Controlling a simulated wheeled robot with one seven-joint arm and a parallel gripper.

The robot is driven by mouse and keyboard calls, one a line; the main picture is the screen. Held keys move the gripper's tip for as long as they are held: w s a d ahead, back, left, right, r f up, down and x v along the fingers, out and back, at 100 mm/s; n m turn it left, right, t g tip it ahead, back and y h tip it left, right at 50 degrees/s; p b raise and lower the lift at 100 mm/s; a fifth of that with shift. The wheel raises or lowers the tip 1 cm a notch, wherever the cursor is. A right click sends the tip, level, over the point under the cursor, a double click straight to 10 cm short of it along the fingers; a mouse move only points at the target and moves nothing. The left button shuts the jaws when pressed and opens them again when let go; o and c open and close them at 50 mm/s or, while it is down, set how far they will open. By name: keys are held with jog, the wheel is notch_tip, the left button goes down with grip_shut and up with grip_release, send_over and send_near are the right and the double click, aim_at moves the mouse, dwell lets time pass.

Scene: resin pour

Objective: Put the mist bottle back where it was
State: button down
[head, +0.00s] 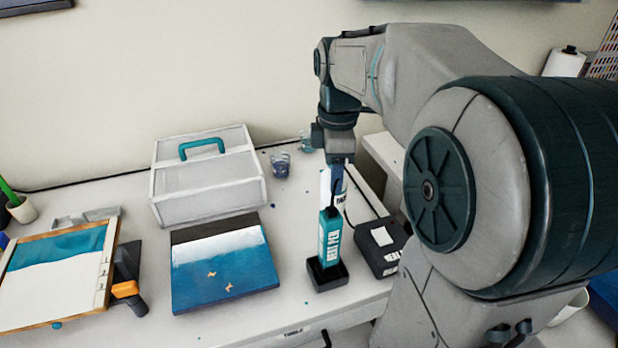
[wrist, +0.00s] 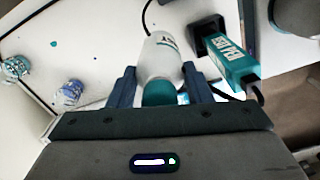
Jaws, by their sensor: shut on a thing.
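The mist bottle is a white bottle (wrist: 163,58) with a teal top, between my gripper's (wrist: 160,88) two fingers in the wrist view. My gripper (head: 337,178) is shut on it. In the head view only a white strip of the bottle (head: 325,186) shows, behind the teal heat pen (head: 331,236). I cannot tell whether its base touches the table. The heat pen stands in a black holder (head: 327,275) in front of the bottle; it also shows right of the bottle in the wrist view (wrist: 235,64).
A black box (head: 381,248) stands right of the heat pen. A blue and white panel (head: 222,268) and a lidded case (head: 205,187) lie to the left. Small cups (head: 280,164) stand behind. The table (head: 292,222) is bare between panel and pen.

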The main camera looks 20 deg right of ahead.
jog(key=shift+s+d+r, duration=0.5)
jog(key=shift+d, duration=0.3)
jog(key=d+m+b, duration=0.3)
jog(key=d+m, duration=0.3)
jog(key=d, duration=0.5)
jog(key=w+a+f, duration=0.8)
jog(key=f, duration=0.2)
jog(key=shift+a+f+p, duration=0.2)
jog(key=shift+f+p, duration=0.1)
jog(key=shift+p, duration=0.05)
jog(key=shift+w, duration=0.1)
jog(key=shift+f, duration=0.2)
jog(key=c, duration=0.7)
grip_release()
